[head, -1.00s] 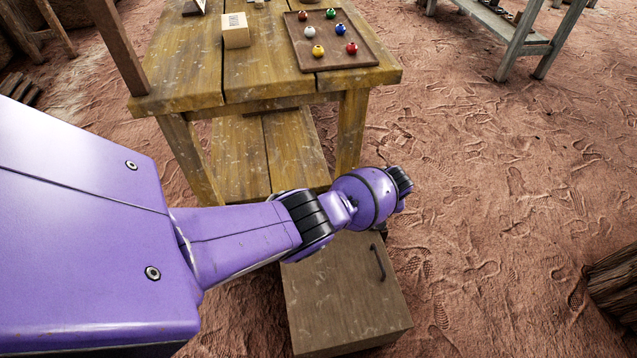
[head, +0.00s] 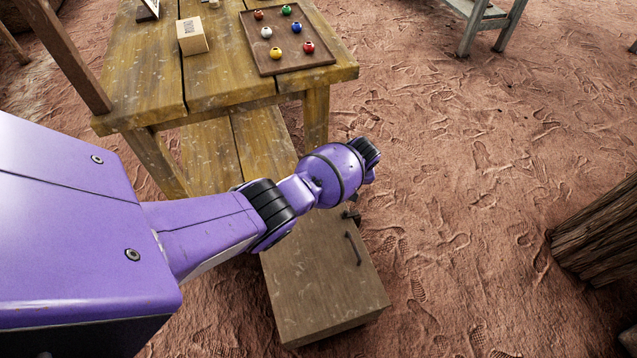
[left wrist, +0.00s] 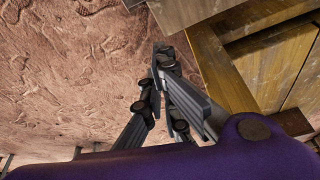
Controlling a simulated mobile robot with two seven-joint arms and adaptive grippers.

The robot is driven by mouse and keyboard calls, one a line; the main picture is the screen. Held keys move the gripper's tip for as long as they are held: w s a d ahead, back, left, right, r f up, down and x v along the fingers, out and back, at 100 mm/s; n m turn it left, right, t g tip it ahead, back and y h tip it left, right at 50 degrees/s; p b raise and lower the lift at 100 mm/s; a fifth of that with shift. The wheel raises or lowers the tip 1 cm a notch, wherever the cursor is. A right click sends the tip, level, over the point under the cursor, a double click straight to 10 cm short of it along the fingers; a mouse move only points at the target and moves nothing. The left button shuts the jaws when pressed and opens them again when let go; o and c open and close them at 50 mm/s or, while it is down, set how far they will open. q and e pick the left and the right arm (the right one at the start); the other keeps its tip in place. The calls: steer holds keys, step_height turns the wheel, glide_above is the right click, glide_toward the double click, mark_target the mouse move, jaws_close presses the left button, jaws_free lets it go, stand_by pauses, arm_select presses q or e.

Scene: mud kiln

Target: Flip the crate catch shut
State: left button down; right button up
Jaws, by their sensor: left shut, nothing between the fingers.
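The crate (head: 318,285) is a brown wooden box on the ground in front of the table, at the lower middle of the head view. A dark bar handle (head: 353,248) is on its face near the right edge. My left arm reaches over the crate's far end, and its wrist hides that part. A small dark piece (head: 350,215) shows just below the wrist; I cannot tell whether it is the catch or my fingertips. In the left wrist view my left gripper (left wrist: 164,58) is shut and empty, its fingers together above reddish ground. My right gripper is not in view.
A wooden table (head: 225,97) with a lower shelf stands behind the crate. It bears a tray (head: 322,66) of coloured balls and a small box (head: 192,36). A log (head: 597,235) is at the right edge. The ground right of the crate is clear.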

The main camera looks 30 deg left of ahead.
arm_select(q)
steer(key=p+v, duration=0.1)
steer(key=v, duration=0.3)
steer(key=shift+w+d+f+p, duration=0.1)
steer(key=shift+d+p, duration=0.05)
steer(key=shift+p, duration=0.15)
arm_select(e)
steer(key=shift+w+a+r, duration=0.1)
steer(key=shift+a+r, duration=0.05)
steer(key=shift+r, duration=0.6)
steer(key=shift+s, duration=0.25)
